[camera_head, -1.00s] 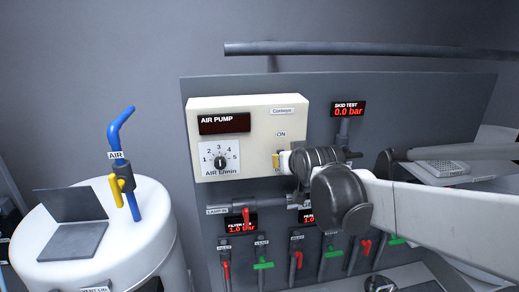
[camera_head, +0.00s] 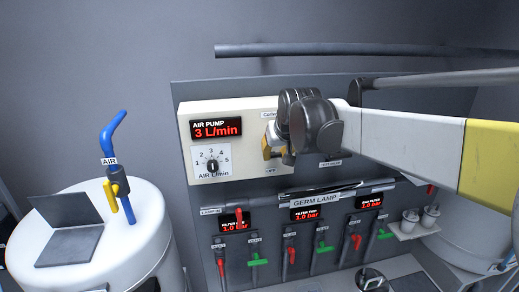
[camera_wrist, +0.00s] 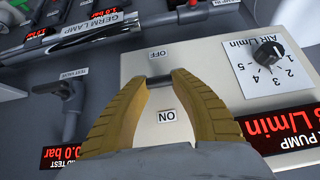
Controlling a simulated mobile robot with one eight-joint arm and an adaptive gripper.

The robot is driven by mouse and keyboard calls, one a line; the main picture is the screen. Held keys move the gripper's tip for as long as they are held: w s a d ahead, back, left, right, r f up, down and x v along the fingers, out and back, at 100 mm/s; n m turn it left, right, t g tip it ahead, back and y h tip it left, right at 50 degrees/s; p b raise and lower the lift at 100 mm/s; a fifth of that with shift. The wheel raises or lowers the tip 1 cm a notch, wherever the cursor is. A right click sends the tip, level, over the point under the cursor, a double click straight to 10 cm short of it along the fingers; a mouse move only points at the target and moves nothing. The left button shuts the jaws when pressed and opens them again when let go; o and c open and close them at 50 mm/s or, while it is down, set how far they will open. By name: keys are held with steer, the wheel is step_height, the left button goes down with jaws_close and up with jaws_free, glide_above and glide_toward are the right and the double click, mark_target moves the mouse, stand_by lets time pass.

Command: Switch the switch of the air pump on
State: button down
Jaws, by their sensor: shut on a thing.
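The air pump (camera_head: 243,168) is a cream box at the upper left of the grey panel. Its red display (camera_head: 216,130) reads 3 L/min, and its dial (camera_head: 212,164) points near 3. In the wrist view, upside down, the pump's dark switch (camera_wrist: 159,80) sits between the OFF label (camera_wrist: 157,54) and the ON label (camera_wrist: 166,116). My gripper (camera_wrist: 164,82), with yellow-brown fingers, is shut on the switch, and the ON label shows between the fingers. In the head view my gripper (camera_head: 268,146) is at the box's right side and hides the switch.
Below are a germ lamp (camera_head: 322,197) and several red and green valves, close under my arm. A white tank (camera_head: 150,225) with a laptop (camera_head: 68,236) and a blue air pipe (camera_head: 113,135) stands left. A grey rail (camera_head: 340,51) runs above the panel.

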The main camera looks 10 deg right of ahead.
steer(key=c, duration=1.1)
jaws_free()
steer(key=shift+w, duration=0.1)
steer(key=shift+o, duration=0.2)
steer(key=v, duration=1.2)
steer(key=s+f+b, duration=0.7)
steer(key=f+b, duration=0.6)
steer(key=f, duration=0.7)
steer(key=s+f+b, duration=0.8)
steer(key=f+b, duration=0.6)
steer(key=f, duration=0.6)
steer(key=s+f+b, duration=0.7)
steer(key=f+b, duration=0.7)
steer(key=f, duration=0.6)
steer(key=shift+s+f+g, duration=0.25)
steer(key=shift+f+g, duration=0.05)
